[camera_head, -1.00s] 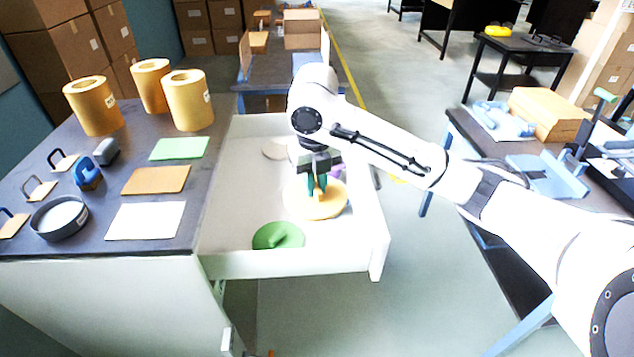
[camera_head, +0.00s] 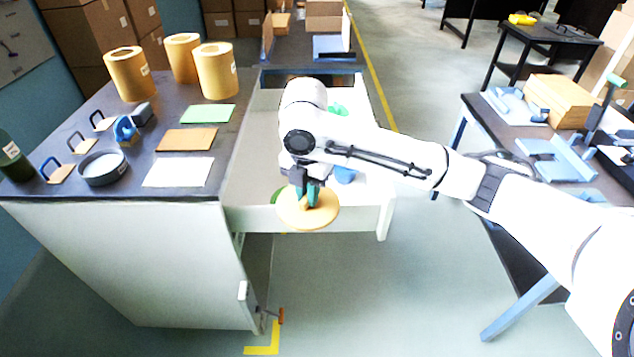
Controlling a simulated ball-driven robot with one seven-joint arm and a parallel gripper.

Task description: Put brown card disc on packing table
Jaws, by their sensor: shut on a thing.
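A round tan card disc (camera_head: 324,215) with a raised grip in its middle hangs below my gripper (camera_head: 308,198). My gripper's teal fingers are shut on that grip. The disc is held roughly level and overlaps the front wall of an open white drawer (camera_head: 260,214) in the picture. A green disc in the drawer is mostly hidden behind it; a sliver (camera_head: 276,196) shows. A dark-topped table (camera_head: 480,125) with blue trays stands at the right, beyond my arm. I cannot tell whether this or the dark counter at the left is the packing table.
The right table also bears a tan box (camera_head: 558,100). Open floor lies between counter and right table.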

